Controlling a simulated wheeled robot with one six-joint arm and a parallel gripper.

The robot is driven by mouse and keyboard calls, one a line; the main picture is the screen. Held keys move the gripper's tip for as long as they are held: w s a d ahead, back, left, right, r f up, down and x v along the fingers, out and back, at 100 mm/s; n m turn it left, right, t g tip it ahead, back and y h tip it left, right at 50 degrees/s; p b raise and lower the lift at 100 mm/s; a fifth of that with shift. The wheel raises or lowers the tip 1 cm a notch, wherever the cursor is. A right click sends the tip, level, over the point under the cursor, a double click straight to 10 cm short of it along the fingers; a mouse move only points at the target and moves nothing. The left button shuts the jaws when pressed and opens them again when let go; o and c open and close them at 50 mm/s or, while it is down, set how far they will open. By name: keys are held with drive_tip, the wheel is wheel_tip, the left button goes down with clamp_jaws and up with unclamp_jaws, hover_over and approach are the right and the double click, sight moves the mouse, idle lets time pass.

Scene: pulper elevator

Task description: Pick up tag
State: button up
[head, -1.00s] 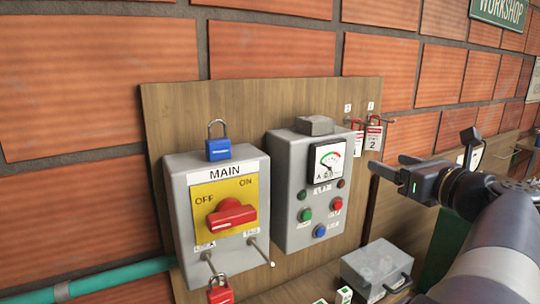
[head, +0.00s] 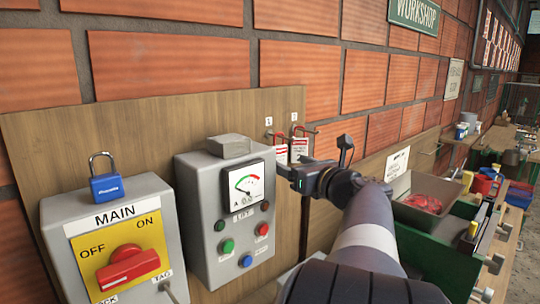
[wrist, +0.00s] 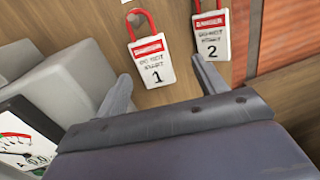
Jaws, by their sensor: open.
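Two red-and-white danger tags hang by red loops on the wooden board. Tag 1 (head: 281,157) is on the left and tag 2 (head: 299,150) on the right. Both also show in the wrist view, tag 1 (wrist: 152,61) upright between my fingertips in the picture and tag 2 (wrist: 211,38) beyond the right finger. My gripper (head: 289,166) is open and empty, just in front of the tags and partly covering their lower ends in the head view. In the wrist view my gripper (wrist: 160,74) has its fingers spread; contact with tag 1 is not visible.
A grey meter box (head: 226,214) stands left of my gripper, close to the left finger in the wrist view. Further left are the MAIN switch box (head: 108,240) and a blue padlock (head: 106,184). A bin with red items (head: 424,203) is at the right.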

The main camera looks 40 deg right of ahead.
drive_tip(key=shift+w+a+r, duration=0.3)
drive_tip(key=shift+w+a, duration=0.1)
drive_tip(key=shift+w, duration=0.15)
drive_tip(key=shift+w+a+p, duration=0.15)
drive_tip(key=shift+w+p, duration=0.25)
drive_tip(key=shift+w, duration=0.2)
drive_tip(key=shift+w+f, duration=0.1)
drive_tip(key=shift+w, duration=0.1)
drive_tip(key=c, duration=1.4)
